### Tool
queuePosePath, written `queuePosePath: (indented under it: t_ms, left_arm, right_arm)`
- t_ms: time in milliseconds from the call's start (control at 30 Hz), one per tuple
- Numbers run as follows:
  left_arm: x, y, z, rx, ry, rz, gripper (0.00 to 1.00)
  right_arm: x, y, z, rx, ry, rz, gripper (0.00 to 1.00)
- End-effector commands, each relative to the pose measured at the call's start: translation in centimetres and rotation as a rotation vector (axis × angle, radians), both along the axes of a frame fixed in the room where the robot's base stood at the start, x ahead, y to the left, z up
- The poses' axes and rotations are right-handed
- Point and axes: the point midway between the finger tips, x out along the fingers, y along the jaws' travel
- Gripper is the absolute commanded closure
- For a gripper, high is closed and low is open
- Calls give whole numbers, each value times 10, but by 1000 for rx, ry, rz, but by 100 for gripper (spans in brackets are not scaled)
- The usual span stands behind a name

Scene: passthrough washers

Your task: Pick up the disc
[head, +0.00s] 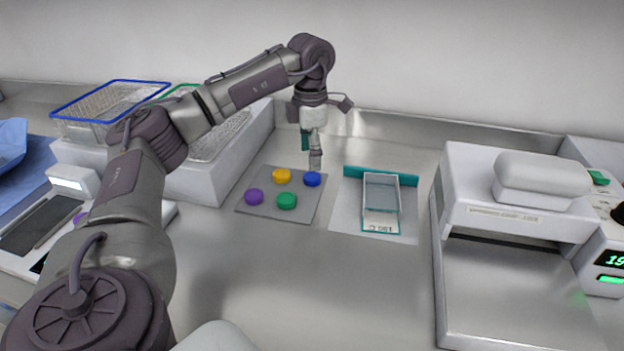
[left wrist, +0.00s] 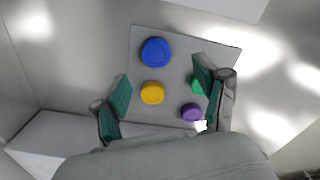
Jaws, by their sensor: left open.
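Several coloured discs lie flat on a grey square mat (head: 308,208). They are a yellow disc (head: 281,176), a blue disc (head: 312,179), a green disc (head: 287,201) and a purple disc (head: 254,197). My left gripper (head: 315,160) points down above the back right of the mat, close to the blue disc. In the left wrist view the gripper (left wrist: 160,80) is open and empty. The right finger partly hides the green disc (left wrist: 196,85). The purple disc (left wrist: 191,112) is beside it.
A clear tray (head: 381,195) with a teal bar (head: 381,176) behind it lies right of the mat. A white machine (head: 520,205) stands farther right. Wire baskets (head: 100,110) sit on a raised block at left. The metal counter in front of the mat is clear.

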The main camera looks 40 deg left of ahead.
Motion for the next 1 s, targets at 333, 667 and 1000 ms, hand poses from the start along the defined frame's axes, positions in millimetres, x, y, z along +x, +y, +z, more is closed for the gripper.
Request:
queuePosePath:
  t_ms: [333, 667, 1000]
  left_arm:
    - [5, 1, -35, 0, 2, 0, 27]
    - [5, 1, -61, 0, 0, 1, 27]
    - [6, 1, -60, -1, -1, 1, 62]
  right_arm:
    - [7, 1, 3, 1, -11, 1, 60]
    - [7, 9, 3, 12, -12, 1, 60]
    - [7, 11, 3, 14, -11, 1, 60]
